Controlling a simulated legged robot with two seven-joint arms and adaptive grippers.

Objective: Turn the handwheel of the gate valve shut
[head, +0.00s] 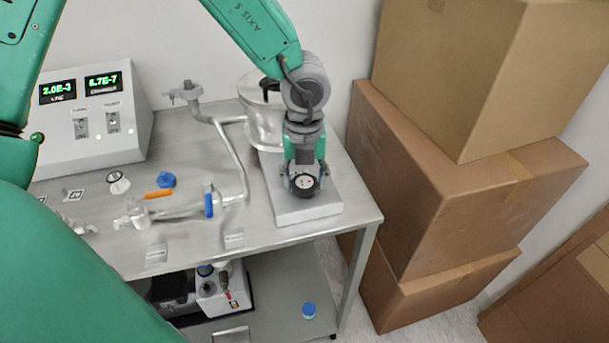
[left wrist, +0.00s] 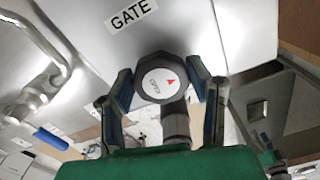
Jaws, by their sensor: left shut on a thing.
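The handwheel (head: 304,183) is a dark round knob at the front of the grey gate valve block (head: 311,212), on the right side of the bench. My left gripper (head: 303,176) comes down from above. Its two fingers are shut on the handwheel's sides, one on each side in the left wrist view (left wrist: 161,88). My right gripper is not in view.
A silver cylindrical chamber (head: 262,125) stands behind the valve block. Glass tubing (head: 180,210) with blue parts runs to the left, near a blue cap (head: 166,180). A gauge controller (head: 92,115) sits at the back left. Cardboard boxes (head: 450,190) stack close to the bench's right.

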